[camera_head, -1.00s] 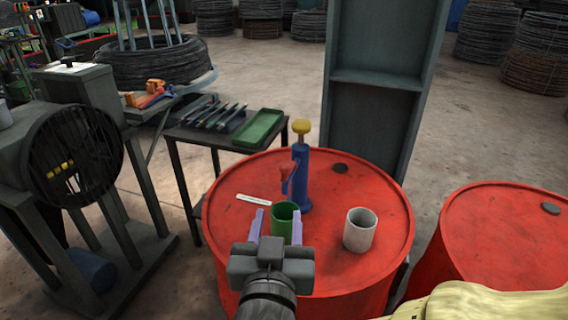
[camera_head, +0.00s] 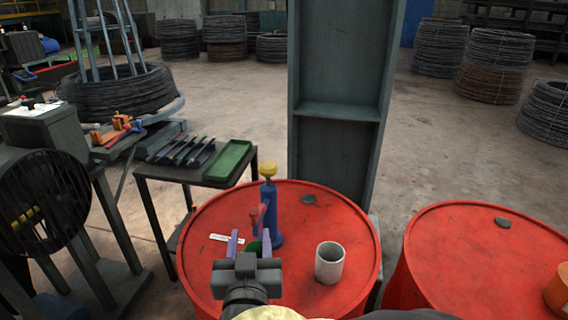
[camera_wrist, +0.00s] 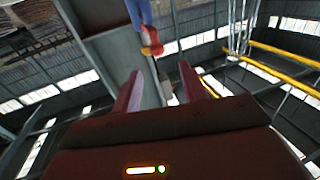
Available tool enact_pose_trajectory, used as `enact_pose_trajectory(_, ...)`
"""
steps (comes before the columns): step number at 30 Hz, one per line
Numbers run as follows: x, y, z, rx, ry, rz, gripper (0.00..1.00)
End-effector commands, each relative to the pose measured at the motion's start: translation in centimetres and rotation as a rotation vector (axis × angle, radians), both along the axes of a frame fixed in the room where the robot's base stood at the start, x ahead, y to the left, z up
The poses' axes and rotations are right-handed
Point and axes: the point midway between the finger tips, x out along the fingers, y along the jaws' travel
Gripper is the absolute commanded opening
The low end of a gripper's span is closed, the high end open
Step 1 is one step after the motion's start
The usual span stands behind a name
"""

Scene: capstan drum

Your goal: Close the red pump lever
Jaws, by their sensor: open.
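The blue pump (camera_head: 270,205) with a yellow knob on top stands upright on the red drum (camera_head: 330,215). Its red lever (camera_head: 256,214) sticks out to the left from the pump's body. In the wrist view the red lever (camera_wrist: 152,45) shows at the top centre, beyond the fingertips, with part of the blue pump (camera_wrist: 139,12) above it. My gripper (camera_head: 249,243) is open and empty, low in front of the pump and lever; in the wrist view the fingers stand apart. A green cup (camera_head: 255,247) is mostly hidden behind my gripper.
A white cup (camera_head: 330,263) stands on the drum, right of my gripper. A white label strip (camera_head: 226,238) lies to the left. A tall grey column (camera_head: 340,90) rises behind the drum. A second red drum (camera_head: 480,250) stands to the right.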

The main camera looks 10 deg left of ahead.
Motion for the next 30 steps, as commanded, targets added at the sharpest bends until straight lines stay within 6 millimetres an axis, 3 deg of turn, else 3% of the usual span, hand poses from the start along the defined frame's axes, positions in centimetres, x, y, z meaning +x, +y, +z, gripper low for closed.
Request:
enact_pose_trajectory(15,2.2,0.0,-0.1,-0.011,0.016,-0.003,0.43)
enact_pose_trajectory(26,5.1,0.5,0.0,-0.009,0.015,-0.003,0.43)
enact_pose_trajectory(30,7.6,1.0,-0.4,-0.005,0.012,-0.003,0.43)
